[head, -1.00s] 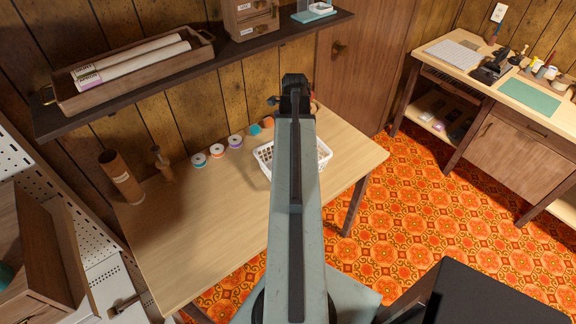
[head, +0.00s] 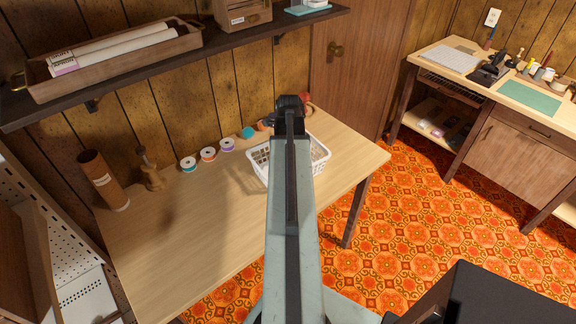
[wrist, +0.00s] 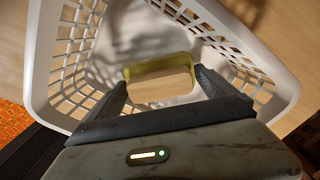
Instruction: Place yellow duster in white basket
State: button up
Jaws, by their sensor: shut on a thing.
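The white basket (head: 258,166) stands on the wooden table, partly hidden behind my arm in the head view. In the wrist view its slatted wall (wrist: 77,45) curves around my gripper (wrist: 160,82). The gripper is shut on the yellow duster (wrist: 158,82), a block with a pale wood-coloured face and a yellow-green edge. The duster is over the basket's opening, with the basket floor beyond it. I cannot tell how far it is above the floor. In the head view my arm hides the duster and the gripper's fingers.
Several thread spools (head: 208,154), a brown cylinder (head: 103,180) and a wooden stand (head: 150,170) line the back of the table (head: 200,230). A dark shelf (head: 215,42) hangs above. The table's front left is clear. A workbench (head: 530,98) stands at the right.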

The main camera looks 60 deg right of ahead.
jog(key=shift+f, duration=0.25)
jog(key=o, duration=0.8)
jog(key=shift+r, duration=0.15)
jog(key=shift+o, duration=0.2)
jog(key=shift+r, duration=0.1)
notch_tip(320, 180, up, 12)
jog(key=p, duration=1.2)
jog(key=shift+w+a, duration=0.1)
